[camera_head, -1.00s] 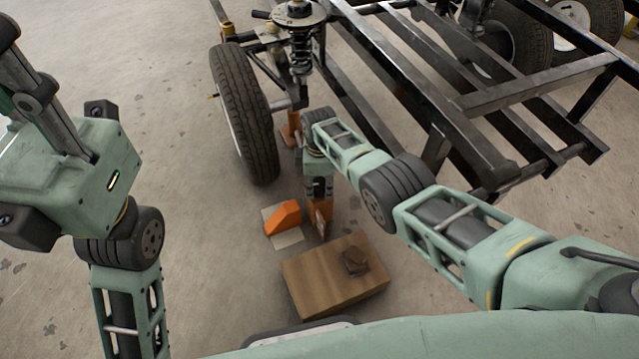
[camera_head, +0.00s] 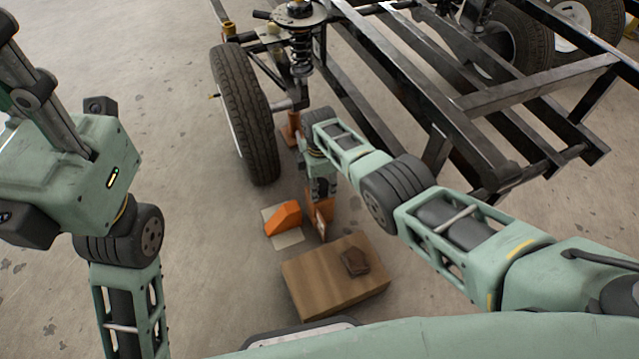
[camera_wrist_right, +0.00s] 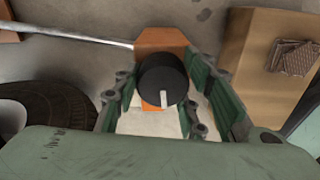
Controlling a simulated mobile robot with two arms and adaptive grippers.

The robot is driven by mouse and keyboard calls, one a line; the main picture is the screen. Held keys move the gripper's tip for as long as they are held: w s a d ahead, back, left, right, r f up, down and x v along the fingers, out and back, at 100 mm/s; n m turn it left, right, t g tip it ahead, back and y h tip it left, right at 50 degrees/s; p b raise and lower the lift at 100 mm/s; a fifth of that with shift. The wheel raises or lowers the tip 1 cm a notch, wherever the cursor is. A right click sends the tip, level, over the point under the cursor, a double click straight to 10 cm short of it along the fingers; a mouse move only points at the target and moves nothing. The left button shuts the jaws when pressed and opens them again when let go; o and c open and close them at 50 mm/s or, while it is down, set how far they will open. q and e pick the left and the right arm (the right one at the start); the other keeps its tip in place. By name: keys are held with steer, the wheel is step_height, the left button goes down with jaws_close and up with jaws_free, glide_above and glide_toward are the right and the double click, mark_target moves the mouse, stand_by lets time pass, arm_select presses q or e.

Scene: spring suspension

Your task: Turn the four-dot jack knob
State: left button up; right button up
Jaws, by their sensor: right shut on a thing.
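The jack knob is a round black knob with a pale pointer mark (camera_wrist_right: 163,80). It shows in the right wrist view between the two green fingers of my right gripper (camera_wrist_right: 168,100), which is shut on it. No dots can be read there. In the head view my right gripper (camera_head: 320,190) points down beside the orange jack (camera_head: 318,222), and the knob is hidden behind it. An orange piece also shows behind the knob in the right wrist view (camera_wrist_right: 160,40). My left arm is at the left of the head view; its fingers do not show.
A wooden box (camera_head: 325,285) with a brown lump (camera_head: 355,262) on it stands close to the jack. An orange wedge (camera_head: 283,217) lies on a pale plate. The tyre (camera_head: 245,115) and black steel frame (camera_head: 440,120) stand beyond. The left floor is clear.

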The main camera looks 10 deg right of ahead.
mark_target(320, 183)
steer(key=shift+w+d, duration=0.1)
steer(key=shift+d, duration=0.2)
steer(key=o, duration=1)
steer(key=shift+f, duration=0.1)
steer(key=shift+o, duration=0.5)
steer(key=shift+a, duration=0.1)
steer(key=shift+a, duration=0.1)
step_height(320, 183, up, 12)
